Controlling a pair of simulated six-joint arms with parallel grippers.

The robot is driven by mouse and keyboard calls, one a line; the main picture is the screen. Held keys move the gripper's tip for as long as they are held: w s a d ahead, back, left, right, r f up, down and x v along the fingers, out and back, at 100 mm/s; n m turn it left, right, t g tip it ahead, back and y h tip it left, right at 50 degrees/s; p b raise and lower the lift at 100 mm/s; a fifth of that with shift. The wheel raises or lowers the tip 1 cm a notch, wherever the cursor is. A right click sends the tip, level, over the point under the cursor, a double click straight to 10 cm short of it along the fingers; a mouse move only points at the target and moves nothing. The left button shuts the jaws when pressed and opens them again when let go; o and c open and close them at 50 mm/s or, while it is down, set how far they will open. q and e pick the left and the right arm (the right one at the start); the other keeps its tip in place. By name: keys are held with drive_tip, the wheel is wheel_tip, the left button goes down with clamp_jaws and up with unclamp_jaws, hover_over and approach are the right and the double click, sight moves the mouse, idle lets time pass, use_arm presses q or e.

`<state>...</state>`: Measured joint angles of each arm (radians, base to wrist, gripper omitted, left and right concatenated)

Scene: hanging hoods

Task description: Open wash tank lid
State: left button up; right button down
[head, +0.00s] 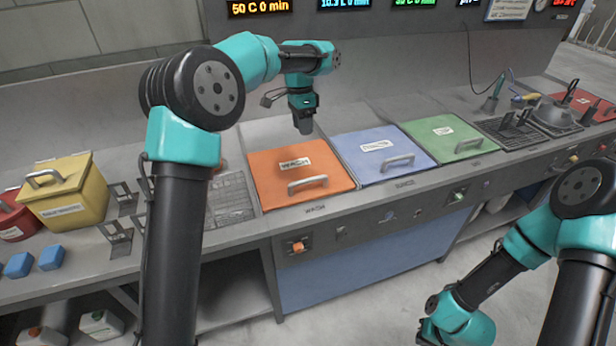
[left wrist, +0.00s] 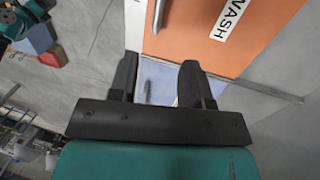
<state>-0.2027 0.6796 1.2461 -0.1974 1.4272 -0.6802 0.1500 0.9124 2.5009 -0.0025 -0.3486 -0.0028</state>
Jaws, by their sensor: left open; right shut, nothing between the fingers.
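The orange wash lid (head: 262,185) lies flat and shut on the counter, with a white label and a metal bar handle (head: 308,184) along its front part. It also fills the upper part of the left wrist view as an orange panel (left wrist: 200,45), with part of the handle (left wrist: 158,14) at the top edge. My left gripper (head: 304,124) hangs above the back of the lid, apart from it. In the left wrist view its two dark fingers (left wrist: 158,80) are spread with nothing held between them. My right arm shows at lower right, but its fingers are out of view.
A blue lid (head: 372,162) and a green lid (head: 437,145) with similar handles lie to the right. A yellow box (head: 72,205) and wire racks (head: 230,200) stand to the left. Displays (head: 345,3) hang on the hood above.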

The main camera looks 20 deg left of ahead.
use_arm(q)
drive_tip(key=s+f, duration=0.1)
drive_tip(key=f, duration=0.4)
drive_tip(key=s+d+f, duration=0.1)
drive_tip(key=f, duration=0.5)
drive_tip(key=d+f, duration=0.1)
drive_tip(key=f, duration=0.5)
drive_tip(key=shift+s, duration=0.4)
drive_tip(key=shift+c, duration=0.4)
clamp_jaws()
